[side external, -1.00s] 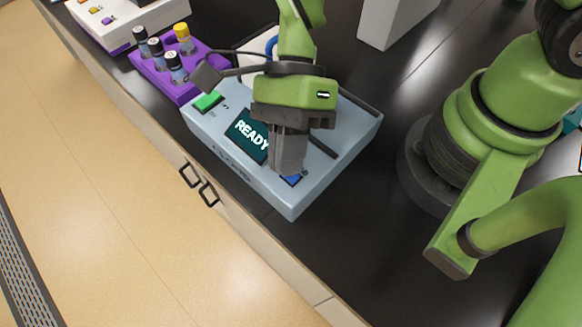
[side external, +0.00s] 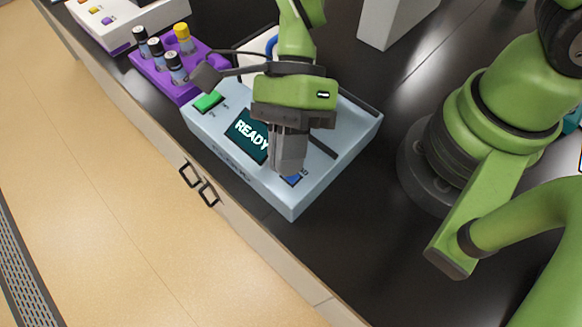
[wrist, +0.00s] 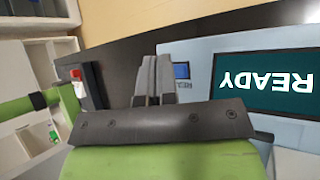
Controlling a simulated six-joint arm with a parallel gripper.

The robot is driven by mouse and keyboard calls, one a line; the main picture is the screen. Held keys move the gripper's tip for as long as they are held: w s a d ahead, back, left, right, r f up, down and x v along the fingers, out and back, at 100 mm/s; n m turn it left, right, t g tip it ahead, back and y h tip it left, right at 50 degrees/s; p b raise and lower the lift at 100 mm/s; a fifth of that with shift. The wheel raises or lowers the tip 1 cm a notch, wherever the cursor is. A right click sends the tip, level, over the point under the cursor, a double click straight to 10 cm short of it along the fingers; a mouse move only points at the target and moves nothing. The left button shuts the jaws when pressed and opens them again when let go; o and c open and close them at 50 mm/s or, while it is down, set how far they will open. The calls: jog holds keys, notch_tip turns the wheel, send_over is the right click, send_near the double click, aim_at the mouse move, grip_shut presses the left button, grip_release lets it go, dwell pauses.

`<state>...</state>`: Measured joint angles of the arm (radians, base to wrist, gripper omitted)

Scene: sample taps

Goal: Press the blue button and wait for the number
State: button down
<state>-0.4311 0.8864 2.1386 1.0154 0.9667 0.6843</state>
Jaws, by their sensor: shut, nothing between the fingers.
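The pale blue-grey device (side external: 222,130) sits on the dark bench in the side view. Its screen (side external: 248,134) reads READY, and the screen also shows in the wrist view (wrist: 268,84). The blue button (side external: 291,180) is at the device's front right corner, partly hidden by my fingers; it also shows in the wrist view (wrist: 182,71). My gripper (side external: 287,172) is shut and empty, pointing down at the button. In the wrist view the fingertips (wrist: 154,62) lie just left of the button. Whether they touch it I cannot tell.
A green button (side external: 208,101) is at the device's far left corner. A purple rack (side external: 184,94) with several capped vials stands beyond it. A white box with coloured buttons (side external: 112,30) is at the top left. The bench right of the device is clear up to my base.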

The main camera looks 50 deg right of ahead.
jog(key=shift+f, duration=0.1)
dwell(0.4)
jog(key=shift+f, duration=0.3)
jog(key=shift+f, duration=0.35)
dwell(0.6)
jog(key=shift+r, duration=0.8)
jog(key=shift+r, duration=2.5)
